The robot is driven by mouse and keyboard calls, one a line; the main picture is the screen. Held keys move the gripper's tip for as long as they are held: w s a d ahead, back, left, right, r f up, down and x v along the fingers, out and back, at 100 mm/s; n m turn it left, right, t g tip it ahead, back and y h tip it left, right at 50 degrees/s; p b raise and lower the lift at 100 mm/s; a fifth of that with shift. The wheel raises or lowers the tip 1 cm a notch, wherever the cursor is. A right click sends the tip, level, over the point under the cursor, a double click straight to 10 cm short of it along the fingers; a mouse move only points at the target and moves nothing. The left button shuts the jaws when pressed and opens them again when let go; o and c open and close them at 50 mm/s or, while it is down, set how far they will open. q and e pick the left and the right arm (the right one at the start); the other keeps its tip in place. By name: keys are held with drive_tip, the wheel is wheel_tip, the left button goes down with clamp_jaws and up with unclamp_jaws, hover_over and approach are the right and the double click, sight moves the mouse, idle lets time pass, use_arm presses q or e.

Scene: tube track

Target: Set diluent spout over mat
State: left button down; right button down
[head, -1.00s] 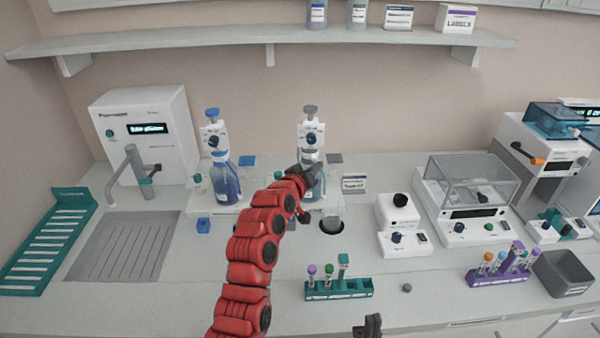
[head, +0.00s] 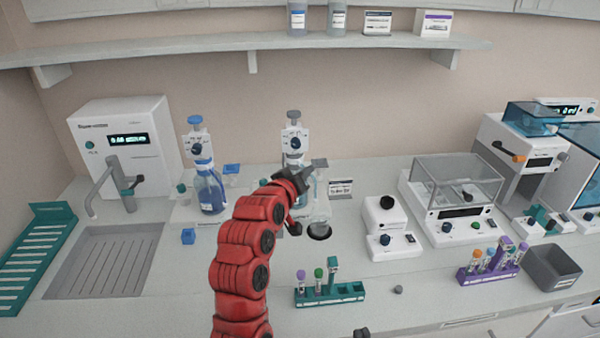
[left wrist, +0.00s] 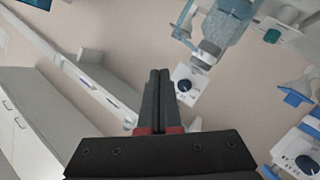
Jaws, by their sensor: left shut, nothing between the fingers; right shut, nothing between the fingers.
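Two bottle dispensers stand at the back of the bench: one with blue liquid (head: 209,190) and a blue knob, one with a grey knob (head: 293,140) and pale contents. The frames do not show which holds diluent. My left gripper (head: 308,180) is shut and empty in front of the grey-knobbed bottle, hiding part of its body and any spout. In the left wrist view its fingers (left wrist: 158,85) are together, with a bottle (left wrist: 225,35) above right. A dark round patch (head: 319,231), perhaps the mat, lies in front. My right gripper (head: 362,333) is barely visible at the bottom edge.
A teal tube rack (head: 340,296) stands in front, with a purple rack (head: 490,273) and grey bin (head: 553,268) further right. A small white device (head: 385,222) and a balance (head: 456,190) stand right of the bottles. A sink (head: 105,262) is at left.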

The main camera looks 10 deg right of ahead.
use_arm(q)
drive_tip(key=shift+s+d+r+b, duration=0.1)
drive_tip(key=shift+s+r+b, duration=0.15)
drive_tip(key=shift+s, duration=0.7)
drive_tip(key=shift+s+d+r+b, duration=0.15)
drive_tip(key=shift+s+r, duration=0.1)
drive_tip(key=shift+s, duration=0.7)
drive_tip(key=shift+a, duration=0.1)
